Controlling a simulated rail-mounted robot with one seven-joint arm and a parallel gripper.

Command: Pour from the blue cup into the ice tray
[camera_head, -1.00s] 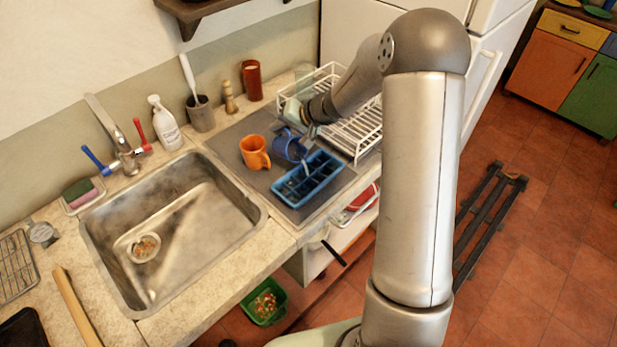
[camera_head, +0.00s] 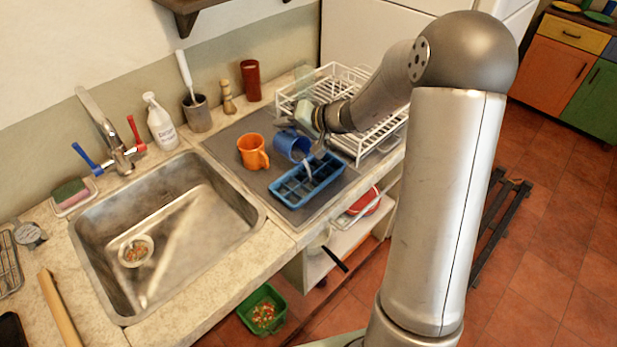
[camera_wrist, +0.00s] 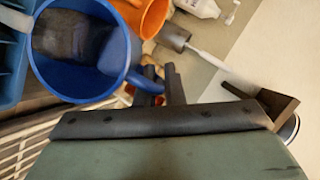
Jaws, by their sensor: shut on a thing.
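The blue cup (camera_head: 290,146) is tipped on its side above the back of the blue ice tray (camera_head: 281,194). A pale grey stream (camera_head: 305,165) runs from the cup's mouth down into the tray. My gripper (camera_head: 317,121) is at the cup's far right side, partly hidden by my wrist. In the wrist view, my gripper's fingers (camera_wrist: 167,86) are closed at the handle of the blue cup (camera_wrist: 128,72), and grey contents show inside the cup. The edge of the ice tray (camera_wrist: 10,65) shows at the far left there.
An orange mug (camera_head: 251,152) stands on the grey mat (camera_head: 228,137), close left of the blue cup. A white dish rack (camera_head: 368,146) stands close on the right. The sink (camera_head: 165,235) is on the left. A red-brown tumbler (camera_head: 250,80) stands behind.

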